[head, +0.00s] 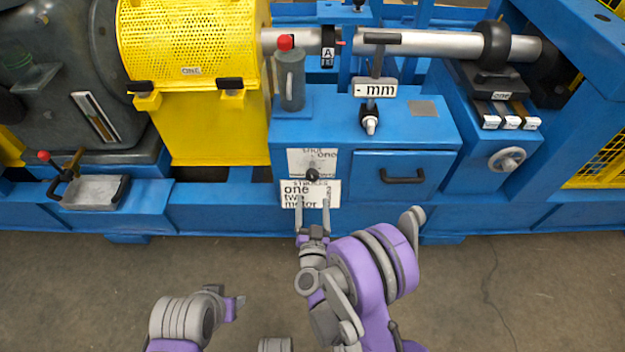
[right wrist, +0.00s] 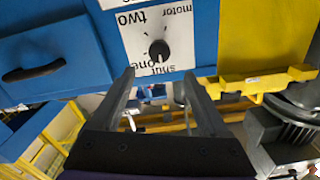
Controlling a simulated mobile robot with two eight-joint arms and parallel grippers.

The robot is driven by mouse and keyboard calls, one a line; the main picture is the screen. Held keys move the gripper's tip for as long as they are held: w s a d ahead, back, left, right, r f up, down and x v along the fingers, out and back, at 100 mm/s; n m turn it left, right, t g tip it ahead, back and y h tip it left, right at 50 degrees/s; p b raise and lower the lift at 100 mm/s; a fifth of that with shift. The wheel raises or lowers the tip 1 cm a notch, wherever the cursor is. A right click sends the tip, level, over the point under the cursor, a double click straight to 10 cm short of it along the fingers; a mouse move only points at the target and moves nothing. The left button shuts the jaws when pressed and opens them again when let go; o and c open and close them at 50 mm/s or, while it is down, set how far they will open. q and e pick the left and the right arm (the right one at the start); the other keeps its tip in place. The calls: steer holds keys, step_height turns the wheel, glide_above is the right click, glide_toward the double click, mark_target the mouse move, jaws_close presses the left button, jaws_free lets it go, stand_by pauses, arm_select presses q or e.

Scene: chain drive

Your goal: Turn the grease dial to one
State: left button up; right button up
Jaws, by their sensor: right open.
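The grease dial is a small black knob (head: 312,175) on a white label plate on the blue front panel. It also shows in the right wrist view (right wrist: 158,50), upside down, with "shut", "one", "two" and "motor" printed around it. A pale mark on the knob seems to face "shut". My right gripper (head: 312,203) is open and empty in front of the panel, just below the knob in the head view. In the right wrist view its fingers (right wrist: 159,76) are spread either side of the knob's line, apart from it.
A blue drawer with a black handle (head: 403,177) is right of the dial. A grey handwheel (head: 507,159) is farther right. A red-tipped grey cylinder (head: 291,78) and a yellow guard (head: 190,50) stand above and left. The floor in front is clear.

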mark_target(312, 178)
steer(key=w+p, duration=0.3)
steer(key=w, duration=0.7)
steer(key=shift+w+f, duration=0.15)
steer(key=shift+w, duration=0.25)
jaws_close()
